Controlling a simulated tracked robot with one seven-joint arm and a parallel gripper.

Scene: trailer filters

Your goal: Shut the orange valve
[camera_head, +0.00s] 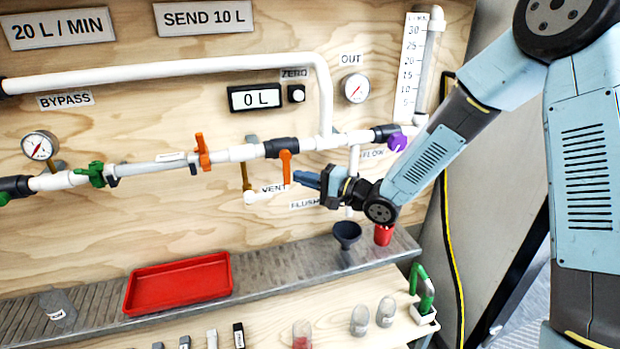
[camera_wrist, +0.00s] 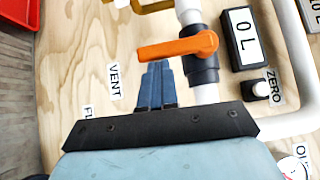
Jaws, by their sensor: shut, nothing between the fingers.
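The orange valve handle (camera_head: 286,165) sits at a black fitting on the white pipe and hangs down, crosswise to the pipe. In the wrist view the same orange handle (camera_wrist: 178,47) points left from its pivot, also crosswise to the pipe. My gripper (camera_head: 298,179) is shut and empty, just right of the handle's lower end. In the wrist view the shut blue fingertips (camera_wrist: 158,66) lie right below the handle's middle; I cannot tell whether they touch it. A second orange handle (camera_head: 203,152) stands upright, crosswise to the pipe, farther left.
A green handle (camera_head: 97,174) and a purple knob (camera_head: 397,141) are on the same pipe line. The vent pipe (camera_head: 262,195) lies left below my gripper. A metal shelf (camera_head: 90,318) below holds a red tray (camera_head: 180,283), a dark funnel (camera_head: 346,234) and a red cup (camera_head: 383,235).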

